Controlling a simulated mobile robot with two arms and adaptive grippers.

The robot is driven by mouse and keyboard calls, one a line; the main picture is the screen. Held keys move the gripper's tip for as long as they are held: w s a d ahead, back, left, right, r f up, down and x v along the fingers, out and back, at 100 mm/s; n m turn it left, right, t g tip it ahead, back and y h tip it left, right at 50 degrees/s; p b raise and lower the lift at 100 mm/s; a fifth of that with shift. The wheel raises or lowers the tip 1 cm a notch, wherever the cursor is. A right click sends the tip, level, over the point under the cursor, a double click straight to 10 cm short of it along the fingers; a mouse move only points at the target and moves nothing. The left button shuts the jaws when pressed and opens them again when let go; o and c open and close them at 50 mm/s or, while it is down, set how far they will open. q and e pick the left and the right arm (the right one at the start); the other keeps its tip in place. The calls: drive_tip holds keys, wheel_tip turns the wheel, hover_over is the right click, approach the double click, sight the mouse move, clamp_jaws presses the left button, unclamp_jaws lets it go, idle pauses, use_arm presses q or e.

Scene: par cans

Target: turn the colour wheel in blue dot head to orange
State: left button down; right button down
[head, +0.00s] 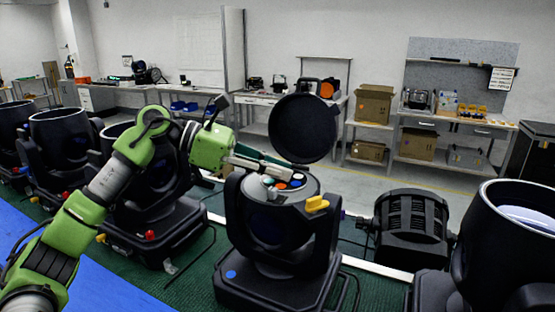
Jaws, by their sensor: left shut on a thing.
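The blue dot head (265,235) is a black moving head in the middle of the head view, with a blue dot (231,274) on its base. Its round lid (303,128) stands open above it. The colour wheel (282,186) shows in the open top, with small filters in orange, blue, green and red. My left gripper (284,172) reaches in from the left, its fingers low over the wheel and shut on its edge. The fingers hide the wheel's far part. My right gripper is out of view.
More black heads stand to the left, one with a red dot (150,234). A black par can (411,227) lies to the right, and a large open head (509,240) is at the right edge. Benches with cardboard boxes (374,104) line the back.

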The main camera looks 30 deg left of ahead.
use_arm(q)
drive_tip(key=shift+w+r+m+g+h+p, duration=0.2)
drive_tip(key=shift+m+g+h+p, duration=0.3)
drive_tip(key=shift+m+g+p, duration=0.4)
drive_tip(key=shift+a+f+m+g+p, duration=0.15)
drive_tip(key=shift+m+g+p, duration=0.15)
drive_tip(key=shift+m+g, duration=0.15)
drive_tip(key=shift+f, duration=0.1)
drive_tip(key=c, duration=1.9)
unclamp_jaws()
drive_tip(key=v, duration=1.2)
drive_tip(key=shift+w, duration=0.1)
drive_tip(key=shift+f, duration=0.15)
